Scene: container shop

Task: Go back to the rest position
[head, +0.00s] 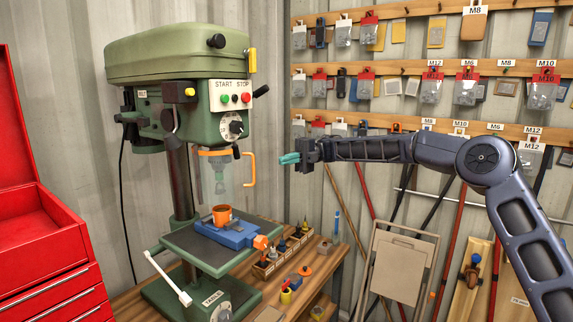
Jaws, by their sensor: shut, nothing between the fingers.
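My gripper (290,158) has teal fingertips and points left. It is shut and empty, held in mid-air to the right of the green drill press (165,62). The fingertips are apart from the press's clear guard with the orange handle (251,170). My arm reaches in from the right edge, with its forearm roughly level in front of the wall racks.
An orange cup-shaped piece (221,214) sits at a blue vise (232,235) on the press table. A wooden tray of small tools (284,252) stands on the bench. A red tool chest (50,240) is at left. A folded chair (397,262) leans right.

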